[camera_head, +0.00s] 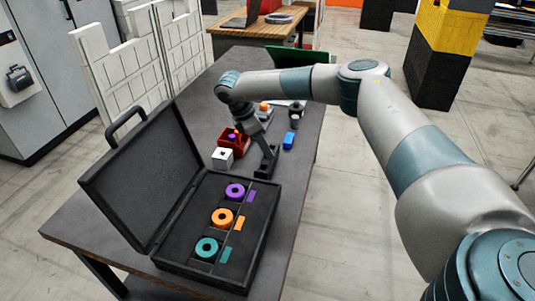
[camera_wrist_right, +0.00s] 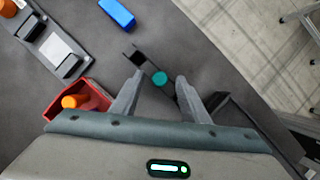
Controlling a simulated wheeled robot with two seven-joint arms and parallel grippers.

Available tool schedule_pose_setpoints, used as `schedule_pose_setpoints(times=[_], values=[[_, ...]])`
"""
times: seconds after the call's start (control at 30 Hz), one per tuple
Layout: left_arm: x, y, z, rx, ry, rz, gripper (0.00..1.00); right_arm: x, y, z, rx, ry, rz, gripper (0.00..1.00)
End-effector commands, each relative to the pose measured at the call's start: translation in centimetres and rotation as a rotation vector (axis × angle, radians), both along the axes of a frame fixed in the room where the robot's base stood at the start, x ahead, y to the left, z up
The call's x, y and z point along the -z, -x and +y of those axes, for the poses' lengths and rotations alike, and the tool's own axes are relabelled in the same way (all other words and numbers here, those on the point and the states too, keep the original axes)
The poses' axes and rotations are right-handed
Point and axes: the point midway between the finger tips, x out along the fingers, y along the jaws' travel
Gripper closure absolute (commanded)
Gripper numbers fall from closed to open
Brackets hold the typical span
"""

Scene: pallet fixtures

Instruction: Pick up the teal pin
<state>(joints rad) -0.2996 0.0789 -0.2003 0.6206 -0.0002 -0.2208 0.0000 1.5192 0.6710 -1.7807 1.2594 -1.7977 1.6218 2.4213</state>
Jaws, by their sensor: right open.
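The teal pin (camera_wrist_right: 159,78) shows in the right wrist view as a small round teal top on a narrow dark holder (camera_wrist_right: 140,57) on the table. My right gripper (camera_wrist_right: 158,84) is open, with one finger on each side of the pin in that view. I cannot tell whether either finger touches it or how far down they reach. In the head view my right gripper (camera_head: 267,161) is low over the table beyond the open case, and the pin is hidden there. My left gripper is not in view.
An open black case (camera_head: 262,238) with teal, orange and purple rings stands at the near end of the table. A red bin (camera_head: 241,147) and white cube (camera_head: 222,158) are left of the gripper. A blue block (camera_head: 290,140) lies beyond it.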

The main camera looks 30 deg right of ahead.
Motion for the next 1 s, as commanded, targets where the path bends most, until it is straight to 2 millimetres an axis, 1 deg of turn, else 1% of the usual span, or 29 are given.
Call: schedule_pose_setpoints(times=[0.03, 0.2, 0.6, 0.63, 0.67, 0.7, 0.8, 1.0], values=[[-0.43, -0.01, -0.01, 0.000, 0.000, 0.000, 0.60, 0.27, 0.11, -0.22, 0.001, 0.001, 0.002, 0.59], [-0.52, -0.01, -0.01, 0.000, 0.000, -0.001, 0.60, 1.08, 0.13, -0.43, 0.000, 0.000, 0.000, 0.59], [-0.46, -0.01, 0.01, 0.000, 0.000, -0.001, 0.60, 1.07, 0.13, -0.44, 0.000, 0.000, 0.000, 0.59], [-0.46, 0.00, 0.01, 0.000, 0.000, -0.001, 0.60, 1.07, 0.13, -0.44, 0.000, 0.000, 0.000, 0.61], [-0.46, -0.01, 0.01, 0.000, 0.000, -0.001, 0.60, 1.07, 0.13, -0.44, 0.000, 0.000, 0.000, 0.68], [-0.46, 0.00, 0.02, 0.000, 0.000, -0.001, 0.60, 1.07, 0.13, -0.44, 0.000, 0.000, 0.000, 0.78], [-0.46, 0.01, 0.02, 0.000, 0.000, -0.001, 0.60, 1.06, 0.13, -0.43, 0.000, 0.000, 0.000, 1.00], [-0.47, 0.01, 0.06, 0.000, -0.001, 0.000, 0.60, 1.04, 0.12, -0.44, 0.000, 0.000, 0.000, 1.00]])
